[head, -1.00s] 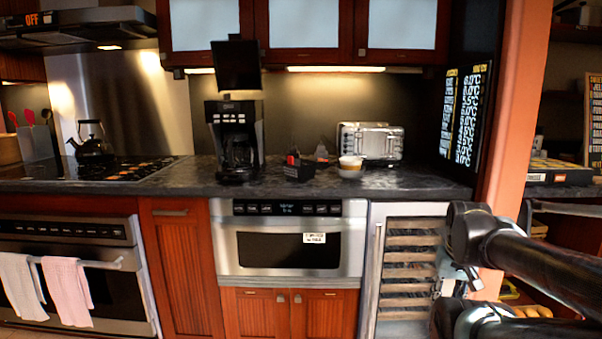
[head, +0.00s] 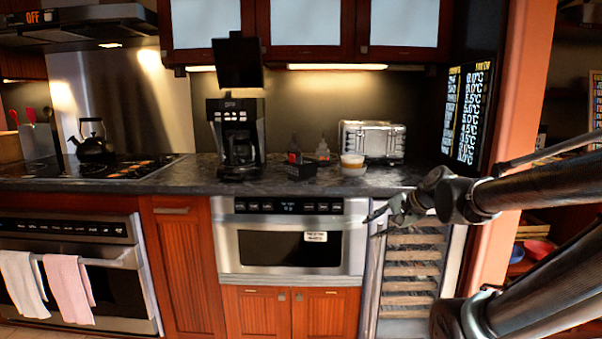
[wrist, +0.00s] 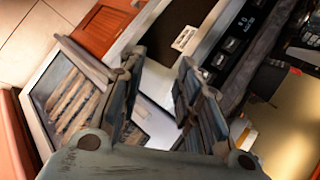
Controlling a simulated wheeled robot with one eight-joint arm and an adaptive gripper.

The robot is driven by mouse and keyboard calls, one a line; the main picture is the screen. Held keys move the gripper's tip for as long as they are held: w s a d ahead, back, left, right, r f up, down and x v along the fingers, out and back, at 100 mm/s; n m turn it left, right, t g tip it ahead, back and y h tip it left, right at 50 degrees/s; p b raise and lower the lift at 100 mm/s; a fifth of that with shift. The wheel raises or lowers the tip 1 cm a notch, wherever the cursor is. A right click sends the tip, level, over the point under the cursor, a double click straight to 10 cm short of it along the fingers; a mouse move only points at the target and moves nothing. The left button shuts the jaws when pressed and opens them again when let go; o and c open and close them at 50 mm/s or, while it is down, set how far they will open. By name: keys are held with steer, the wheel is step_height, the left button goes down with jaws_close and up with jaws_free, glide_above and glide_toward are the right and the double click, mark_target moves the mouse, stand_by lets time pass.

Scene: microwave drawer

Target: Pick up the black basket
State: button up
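The black basket (head: 301,170) is small and stands on the dark countertop between the coffee maker and the toaster, with small items in or just behind it. My gripper (head: 376,214) is in front of the counter edge, to the right of and lower than the basket, and apart from it. In the wrist view my gripper (wrist: 161,63) has its two fingers spread with nothing between them. I cannot make out the basket for certain in the wrist view.
The coffee maker (head: 237,138) stands left of the basket. A cup (head: 352,161) and a toaster (head: 372,141) stand to its right. The countertop's (head: 420,179) front edge lies above the microwave drawer (head: 290,246) and the wine cooler (head: 412,270).

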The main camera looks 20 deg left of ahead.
steer(key=w+a+r+m+t+y, duration=0.2)
steer(key=w+a+r+m+y, duration=0.3)
steer(key=w+a+r+m, duration=0.45)
steer(key=m+t+y, duration=0.2)
steer(key=m, duration=0.6)
glide_toward(292, 156)
steer(key=x, duration=1)
steer(key=shift+w+a, duration=0.15)
steer(key=shift+w, duration=0.3)
jaws_close()
